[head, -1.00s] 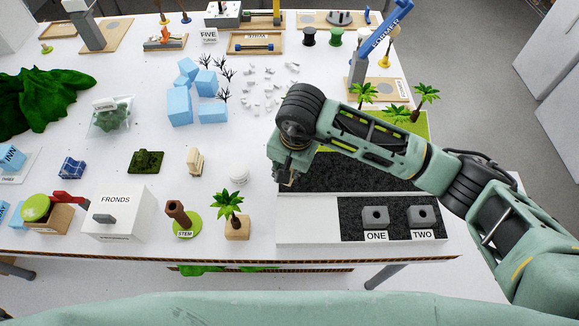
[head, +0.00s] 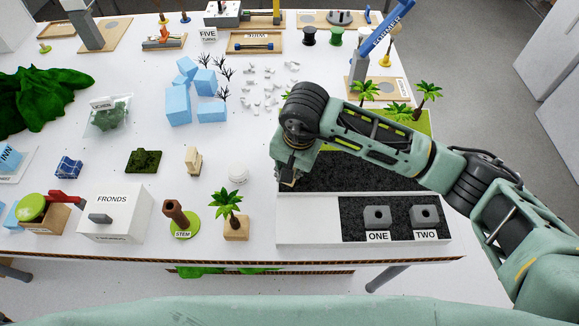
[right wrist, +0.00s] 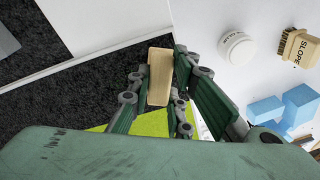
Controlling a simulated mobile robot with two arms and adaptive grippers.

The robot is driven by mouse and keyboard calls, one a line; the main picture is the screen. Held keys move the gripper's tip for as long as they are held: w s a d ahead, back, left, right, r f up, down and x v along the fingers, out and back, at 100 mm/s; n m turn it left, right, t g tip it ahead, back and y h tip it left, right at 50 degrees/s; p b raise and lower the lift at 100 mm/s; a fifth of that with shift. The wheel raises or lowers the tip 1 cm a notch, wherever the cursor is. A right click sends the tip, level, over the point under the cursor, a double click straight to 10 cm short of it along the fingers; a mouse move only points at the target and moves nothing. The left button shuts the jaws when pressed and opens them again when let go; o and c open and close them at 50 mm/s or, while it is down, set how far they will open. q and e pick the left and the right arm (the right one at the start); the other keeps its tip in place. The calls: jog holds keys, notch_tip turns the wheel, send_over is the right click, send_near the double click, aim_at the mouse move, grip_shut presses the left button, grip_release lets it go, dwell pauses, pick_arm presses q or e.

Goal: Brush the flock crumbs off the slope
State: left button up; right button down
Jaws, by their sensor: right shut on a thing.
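The slope (head: 350,172) is a dark, rough surface behind a white strip in the head view, partly covered by my right arm. Dark speckled surface (right wrist: 25,75) fills the left of the right wrist view. My right gripper (head: 286,178) is over the slope's left edge; the right wrist view shows it (right wrist: 158,96) shut on a tan wooden piece (right wrist: 160,72). Whether that piece touches the slope is unclear. I cannot make out crumbs on the slope. A wooden block labelled SLOPE, with bristles (right wrist: 298,47), stands on the table, also in the head view (head: 193,160). My left gripper is not in view.
A round white tub (head: 238,173) stands left of the slope. Grey blocks ONE (head: 377,217) and TWO (head: 425,215) sit on the front dark strip. Palms (head: 427,92) stand behind. A potted palm (head: 236,225) and the FRONDS box (head: 117,212) are at front left.

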jog(key=shift+d+r+b, duration=0.1)
jog(key=shift+d+b, duration=0.3)
jog(key=shift+d, duration=0.95)
jog(key=shift+d+f+b, duration=0.2)
jog(key=shift+d+b, duration=0.55)
jog(key=shift+d, duration=0.3)
jog(key=shift+d+r, duration=0.1)
jog(key=shift+d, duration=0.45)
jog(key=shift+d+b, duration=0.75)
jog(key=shift+d, duration=0.15)
jog(key=shift+d+b, duration=0.3)
jog(key=shift+d, duration=0.3)
jog(key=shift+b, duration=0.5)
jog(key=shift+a+f+b, duration=0.25)
jog(key=shift+a+b, duration=0.65)
jog(key=shift+a, duration=0.4)
jog(key=shift+a+r, duration=0.1)
jog(key=shift+a, duration=0.35)
